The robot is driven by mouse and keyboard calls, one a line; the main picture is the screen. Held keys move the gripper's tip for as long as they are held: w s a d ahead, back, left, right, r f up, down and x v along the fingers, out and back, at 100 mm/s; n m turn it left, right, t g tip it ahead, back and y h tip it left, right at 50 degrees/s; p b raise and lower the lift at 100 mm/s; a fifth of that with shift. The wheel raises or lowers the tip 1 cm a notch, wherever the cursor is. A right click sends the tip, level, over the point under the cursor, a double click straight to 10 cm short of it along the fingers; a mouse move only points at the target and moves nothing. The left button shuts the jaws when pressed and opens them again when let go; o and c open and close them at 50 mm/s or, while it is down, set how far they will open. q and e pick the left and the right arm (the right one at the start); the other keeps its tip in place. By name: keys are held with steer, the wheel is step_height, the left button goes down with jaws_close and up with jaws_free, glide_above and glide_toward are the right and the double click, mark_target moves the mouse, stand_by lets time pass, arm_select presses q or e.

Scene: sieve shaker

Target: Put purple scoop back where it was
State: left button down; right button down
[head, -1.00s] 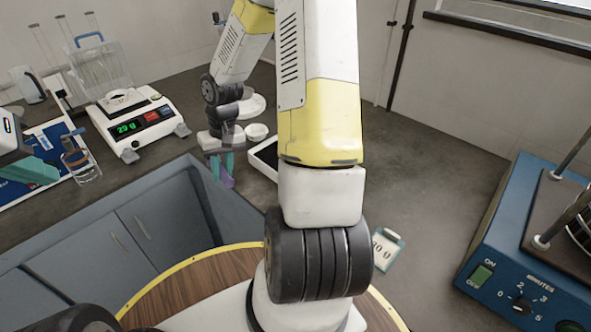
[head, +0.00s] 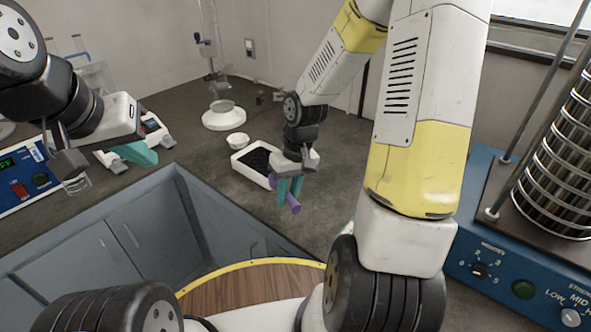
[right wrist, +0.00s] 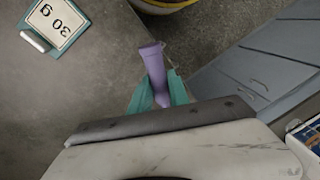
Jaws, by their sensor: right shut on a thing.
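The purple scoop (head: 293,204) is held between the teal fingers of my right gripper (head: 289,188), by the near right corner of the white tray (head: 246,166). Whether it touches the tray or counter is unclear. In the right wrist view the purple scoop (right wrist: 154,66) sticks out beyond the teal fingers of my right gripper (right wrist: 160,97). The tray holds dark grains. My left gripper (head: 132,153) is at the left, in front of the balance; its teal fingers overlap, so its opening cannot be judged.
A small white bowl (head: 237,140) and a stand with a white base (head: 223,120) are behind the tray. The blue sieve shaker (head: 480,262) stands right. A "30 g" card (right wrist: 57,22) lies on the counter. A glass beaker (head: 76,184) is at the left.

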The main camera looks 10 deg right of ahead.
steer(key=shift+w+d+f, duration=0.8)
steer(key=shift+w+d, duration=0.15)
steer(key=shift+w, duration=0.95)
steer(key=shift+w+d+f, duration=0.75)
steer(key=shift+w+d, duration=0.2)
steer(key=shift+w, duration=1)
steer(key=shift+w+d+f, duration=0.8)
steer(key=shift+w+d, duration=0.15)
steer(key=shift+w, duration=0.95)
steer(key=shift+f, duration=0.1)
steer(key=shift+f, duration=0.5)
steer(key=c, duration=1.3)
jaws_free()
steer(key=shift+o, duration=0.2)
steer(key=shift+r, duration=0.1)
